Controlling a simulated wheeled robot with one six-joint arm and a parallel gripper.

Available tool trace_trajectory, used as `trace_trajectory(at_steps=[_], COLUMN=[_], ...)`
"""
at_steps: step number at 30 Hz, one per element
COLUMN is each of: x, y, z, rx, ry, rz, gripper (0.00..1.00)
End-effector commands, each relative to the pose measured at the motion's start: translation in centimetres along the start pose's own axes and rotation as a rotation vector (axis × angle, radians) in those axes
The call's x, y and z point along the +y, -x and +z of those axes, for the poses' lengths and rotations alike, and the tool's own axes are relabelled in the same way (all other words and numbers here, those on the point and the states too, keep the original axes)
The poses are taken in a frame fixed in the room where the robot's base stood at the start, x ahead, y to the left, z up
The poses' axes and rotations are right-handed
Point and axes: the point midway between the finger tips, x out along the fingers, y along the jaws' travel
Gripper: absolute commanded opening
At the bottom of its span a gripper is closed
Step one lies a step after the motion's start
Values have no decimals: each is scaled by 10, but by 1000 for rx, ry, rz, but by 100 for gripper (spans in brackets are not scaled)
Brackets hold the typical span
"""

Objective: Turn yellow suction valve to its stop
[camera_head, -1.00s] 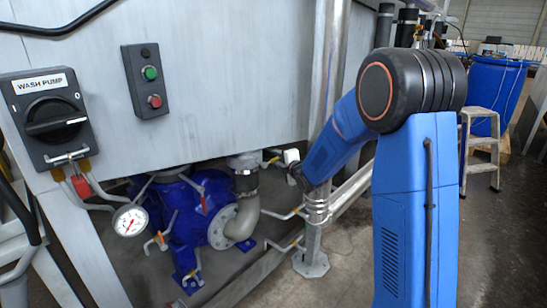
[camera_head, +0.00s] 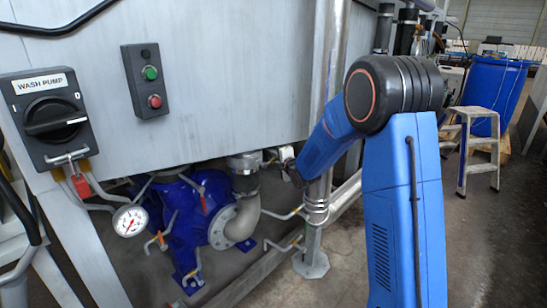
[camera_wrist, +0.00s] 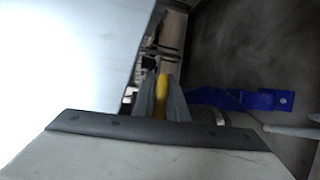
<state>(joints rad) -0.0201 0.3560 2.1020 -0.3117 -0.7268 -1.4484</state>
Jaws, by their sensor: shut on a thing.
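My gripper (camera_head: 284,154) is at the left end of my blue arm, just under the lower edge of the grey cabinet and right of the pump's outlet pipe. In the wrist view my gripper's two grey fingers (camera_wrist: 161,92) are closed around a yellow valve handle (camera_wrist: 161,82). Its tip shows between them; the rest is hidden. In the head view the handle is too small and covered to make out clearly, and the valve body is hidden.
The blue pump (camera_head: 190,215) with its pale elbow pipe (camera_head: 242,220) stands below the cabinet (camera_head: 230,80). A shiny vertical post (camera_head: 318,200) is close to my gripper. Other small valve levers (camera_head: 284,246) stick out below. A step stool (camera_head: 480,150) stands on the right.

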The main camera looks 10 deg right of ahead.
Motion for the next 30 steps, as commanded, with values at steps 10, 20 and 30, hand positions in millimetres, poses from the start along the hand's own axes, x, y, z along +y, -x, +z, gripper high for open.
trace_trajectory(at_steps=[10,20,30], x=[-9,-32,-53], y=[-1,-2,-1], z=[-2,-9,-23], rx=[17,67,118], ry=[-79,-311,-550], rz=[-34,-131,-231], gripper=[0,0,0])
